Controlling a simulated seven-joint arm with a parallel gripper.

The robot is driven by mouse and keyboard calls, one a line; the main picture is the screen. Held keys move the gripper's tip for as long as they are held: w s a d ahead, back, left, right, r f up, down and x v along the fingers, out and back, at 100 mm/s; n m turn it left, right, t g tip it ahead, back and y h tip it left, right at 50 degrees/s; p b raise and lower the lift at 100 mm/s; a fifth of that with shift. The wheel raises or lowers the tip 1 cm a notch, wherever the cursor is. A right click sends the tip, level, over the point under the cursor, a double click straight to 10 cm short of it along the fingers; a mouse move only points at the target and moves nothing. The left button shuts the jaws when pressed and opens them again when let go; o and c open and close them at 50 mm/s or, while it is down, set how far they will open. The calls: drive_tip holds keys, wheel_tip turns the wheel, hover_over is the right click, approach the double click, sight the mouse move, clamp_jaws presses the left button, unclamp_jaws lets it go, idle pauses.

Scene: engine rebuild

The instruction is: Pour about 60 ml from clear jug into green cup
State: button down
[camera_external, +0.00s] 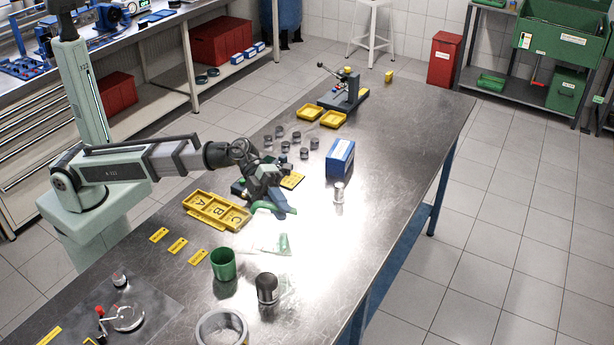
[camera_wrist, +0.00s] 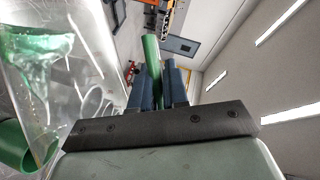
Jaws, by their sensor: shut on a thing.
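My gripper (camera_external: 276,205) is shut on the green handle of the clear jug (camera_external: 268,243) and holds it above the bench. In the wrist view the green handle (camera_wrist: 152,58) is between my blue fingers, and the clear jug wall (camera_wrist: 95,40) fills the left side. The jug looks tilted, with green liquid (camera_wrist: 45,55) in it. The green cup (camera_external: 223,263) stands upright on the bench, below and left of the jug in the external view. I see no clear stream, and the cup's fill level cannot be told.
A dark cylinder (camera_external: 267,288) and a grey ring-shaped part (camera_external: 222,328) stand near the cup. A yellow lettered tray (camera_external: 217,211) and yellow labels (camera_external: 177,245) lie to the left. A blue box (camera_external: 340,158) and a small metal part (camera_external: 339,192) stand farther right.

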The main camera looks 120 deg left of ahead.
drive_tip(key=shift+w+a+f, duration=0.3)
drive_tip(key=shift+w+f, duration=0.05)
drive_tip(key=shift+f, duration=0.05)
drive_tip(key=shift+w+a+f+n+g, duration=0.3)
drive_tip(key=shift+n+g, duration=0.2)
drive_tip(key=shift+n, duration=0.2)
drive_tip(key=shift+w+a, duration=0.1)
drive_tip(key=shift+w, duration=0.05)
idle(1.2)
